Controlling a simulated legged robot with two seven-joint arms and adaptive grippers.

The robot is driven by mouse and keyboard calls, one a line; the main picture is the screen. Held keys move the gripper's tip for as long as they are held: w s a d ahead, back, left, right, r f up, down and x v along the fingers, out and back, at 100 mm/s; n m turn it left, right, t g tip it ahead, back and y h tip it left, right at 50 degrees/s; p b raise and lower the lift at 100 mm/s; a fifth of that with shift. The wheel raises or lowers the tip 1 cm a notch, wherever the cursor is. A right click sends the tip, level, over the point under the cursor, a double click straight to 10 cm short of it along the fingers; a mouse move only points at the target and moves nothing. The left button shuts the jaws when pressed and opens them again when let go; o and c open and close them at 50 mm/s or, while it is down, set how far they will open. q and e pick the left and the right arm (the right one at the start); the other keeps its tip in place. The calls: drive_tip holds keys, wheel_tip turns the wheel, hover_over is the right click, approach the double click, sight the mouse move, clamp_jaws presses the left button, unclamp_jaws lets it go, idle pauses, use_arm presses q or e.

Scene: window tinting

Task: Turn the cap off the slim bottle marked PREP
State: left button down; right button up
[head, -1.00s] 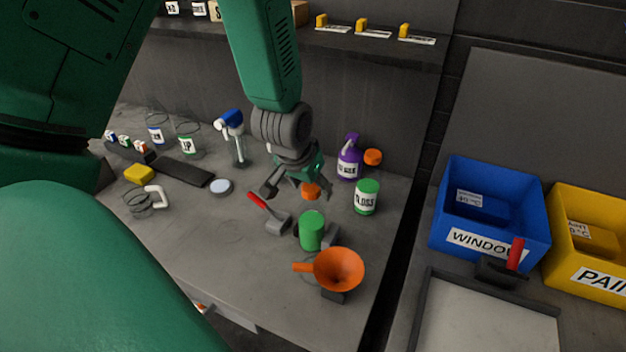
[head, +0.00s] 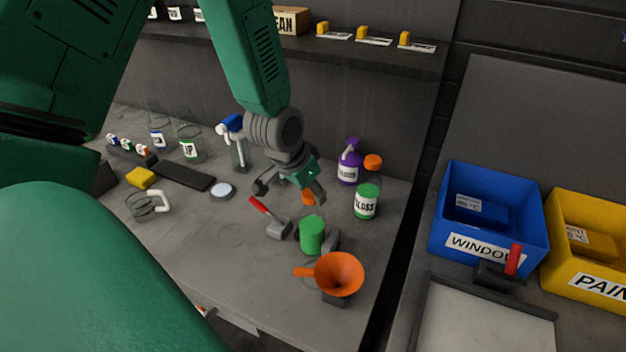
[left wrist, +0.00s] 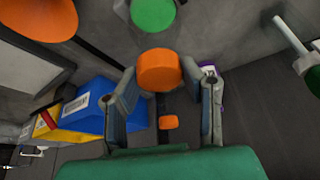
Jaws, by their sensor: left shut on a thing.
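My left gripper (head: 300,193) is shut on an orange cap (head: 309,198), seen between its fingers in the left wrist view (left wrist: 159,72). No label shows on this bottle, so I cannot read PREP. I cannot tell whether the cap still sits on the neck. My right gripper is in neither view.
An orange funnel (head: 340,274) stands in front of the bottle, and a red-handled tool (head: 278,228) lies left of it. A GLOSS bottle (head: 366,204) and a purple bottle (head: 348,170) stand behind right. Blue (head: 480,243) and yellow (head: 598,285) bins are at the right.

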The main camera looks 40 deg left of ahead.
use_arm(q)
drive_tip(key=n+y, duration=0.1)
drive_tip(key=n, duration=0.2)
drive_tip(key=shift+a+n+y, duration=0.1)
drive_tip(key=shift+n+y, duration=0.2)
drive_tip(key=shift+n, duration=0.1)
drive_tip(key=n, duration=0.1)
drive_tip(key=n+y, duration=0.1)
drive_tip(key=n, duration=0.1)
drive_tip(key=n+g, duration=0.1)
drive_tip(key=n, duration=0.1)
drive_tip(key=shift+d+y, duration=0.3)
drive_tip(key=shift+y, duration=0.1)
drive_tip(key=n+g+y, duration=0.1)
drive_tip(key=n, duration=0.2)
drive_tip(key=shift+n, duration=0.3)
drive_tip(key=shift+a, duration=0.1)
drive_tip(key=c, duration=1)
unclamp_jaws()
drive_tip(key=shift+c, duration=0.2)
drive_tip(key=shift+a, duration=0.1)
